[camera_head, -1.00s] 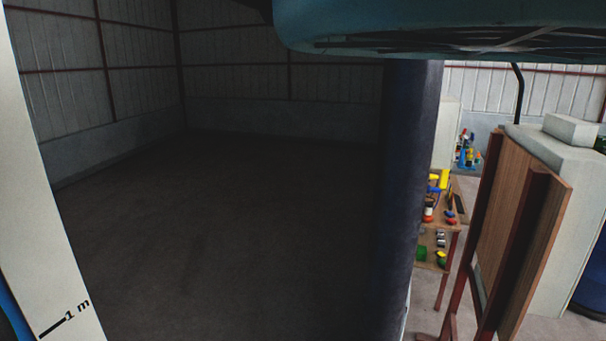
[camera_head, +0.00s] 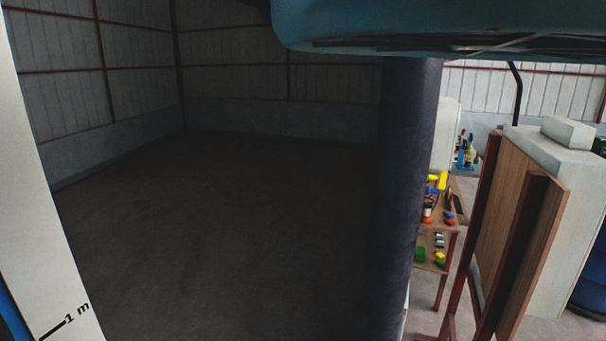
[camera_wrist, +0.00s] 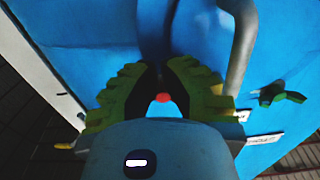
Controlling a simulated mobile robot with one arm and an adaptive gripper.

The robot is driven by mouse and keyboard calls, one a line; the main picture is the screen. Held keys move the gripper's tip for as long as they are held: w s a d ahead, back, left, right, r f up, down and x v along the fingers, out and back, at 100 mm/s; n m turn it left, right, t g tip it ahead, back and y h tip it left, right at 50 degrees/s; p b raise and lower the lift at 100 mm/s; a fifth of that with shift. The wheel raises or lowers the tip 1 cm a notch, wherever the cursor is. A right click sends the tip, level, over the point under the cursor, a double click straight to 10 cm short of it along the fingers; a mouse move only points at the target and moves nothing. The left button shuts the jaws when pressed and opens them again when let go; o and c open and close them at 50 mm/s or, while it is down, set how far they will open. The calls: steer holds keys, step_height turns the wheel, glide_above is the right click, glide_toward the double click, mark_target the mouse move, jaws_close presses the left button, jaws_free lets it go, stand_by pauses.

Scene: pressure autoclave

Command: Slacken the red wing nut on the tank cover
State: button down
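In the wrist view, my gripper (camera_wrist: 163,70) has two green and black ridged fingers, set apart with a narrow gap between their tips. A small red rounded thing (camera_wrist: 162,97) shows in the gap between the fingers, close to the palm. It may be part of the red wing nut, but its wings are not visible and I cannot tell whether the fingers touch it. A large blue surface (camera_wrist: 95,70) lies behind the fingers. I cannot tell whether it is the tank cover. My gripper is not visible in the head view.
A thick grey pipe (camera_wrist: 241,50) bends close by the right finger. A green winged piece (camera_wrist: 283,93) is on the blue surface further right. In the head view, a table with coloured items (camera_head: 453,218) and a wooden board (camera_head: 503,205) stand at right. The dark floor (camera_head: 230,230) is clear.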

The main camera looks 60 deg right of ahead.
steer(key=shift+w+d+p, duration=0.1)
steer(key=shift+d+p, duration=0.2)
steer(key=shift+d, duration=0.05)
stand_by(0.6)
steer(key=p+v, duration=0.1)
steer(key=v, duration=0.5)
steer(key=shift+f+p, duration=0.3)
steer(key=shift+f, duration=0.05)
steer(key=c, duration=1.7)
jaws_free()
jaws_close()
steer(key=shift+s+d+f, duration=0.4)
steer(key=shift+s+f, duration=0.05)
steer(key=shift+s, duration=0.1)
